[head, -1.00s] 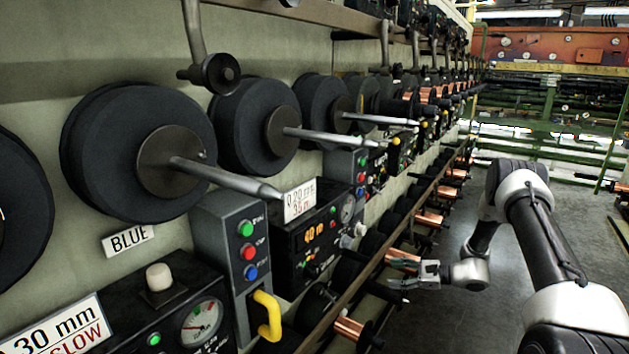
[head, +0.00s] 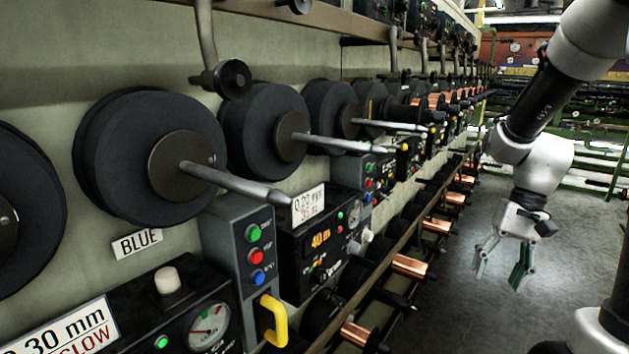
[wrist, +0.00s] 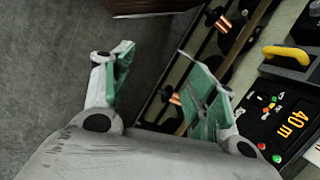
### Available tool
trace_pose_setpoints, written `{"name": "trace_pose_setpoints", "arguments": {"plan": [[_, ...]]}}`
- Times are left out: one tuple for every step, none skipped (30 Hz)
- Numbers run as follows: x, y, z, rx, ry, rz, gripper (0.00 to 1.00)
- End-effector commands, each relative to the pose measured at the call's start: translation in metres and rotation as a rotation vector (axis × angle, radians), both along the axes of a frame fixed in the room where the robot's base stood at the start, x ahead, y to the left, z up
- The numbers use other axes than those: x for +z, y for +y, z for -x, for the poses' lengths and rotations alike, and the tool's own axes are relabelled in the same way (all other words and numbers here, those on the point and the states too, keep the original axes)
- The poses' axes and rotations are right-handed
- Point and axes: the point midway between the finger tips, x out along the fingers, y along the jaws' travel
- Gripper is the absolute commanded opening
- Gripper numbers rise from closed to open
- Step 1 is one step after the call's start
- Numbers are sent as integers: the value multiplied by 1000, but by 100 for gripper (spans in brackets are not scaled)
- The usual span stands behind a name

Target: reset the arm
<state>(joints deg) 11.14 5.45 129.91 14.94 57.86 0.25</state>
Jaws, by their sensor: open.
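My gripper (head: 502,272) hangs at the right of the head view, over the aisle floor and to the right of the machine row. Its fingers point down and are spread apart with nothing between them. In the wrist view my gripper (wrist: 155,85) also shows both green-padded fingers wide apart and empty. My arm comes in from the upper right of the head view and bends down to the gripper.
Large black discs with pointed spindles (head: 235,183) line the wall at left. Below are control boxes with buttons and a yellow handle (head: 273,320). Copper spools (head: 411,266) sit on a low rack. The grey aisle floor (head: 455,318) is clear.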

Motion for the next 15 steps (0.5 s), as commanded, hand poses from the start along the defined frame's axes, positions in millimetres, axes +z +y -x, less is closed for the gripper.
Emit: {"name": "trace_pose_setpoints", "arguments": {"plan": [[14, -2, 11, 40, -39, 36, 58], [21, -4, 18, 64, -61, 59, 58], [30, -6, 26, 94, -89, 88, 58], [36, -7, 33, 116, -111, 109, 58], [42, -9, 39, 137, -133, 129, 58], [50, -10, 47, 163, -164, 155, 58], [56, -11, 53, 181, -186, 174, 58], [61, -12, 59, 198, -209, 191, 58], [68, -12, 66, 219, -242, 214, 58], [73, -12, 72, 235, -265, 229, 58], [78, -12, 77, 247, -291, 242, 58], [84, -11, 84, 261, -324, 257, 58], [88, -10, 88, 270, -350, 266, 58], [92, -9, 92, 276, -375, 272, 58], [98, -6, 96, 281, -411, 277, 58]]}}
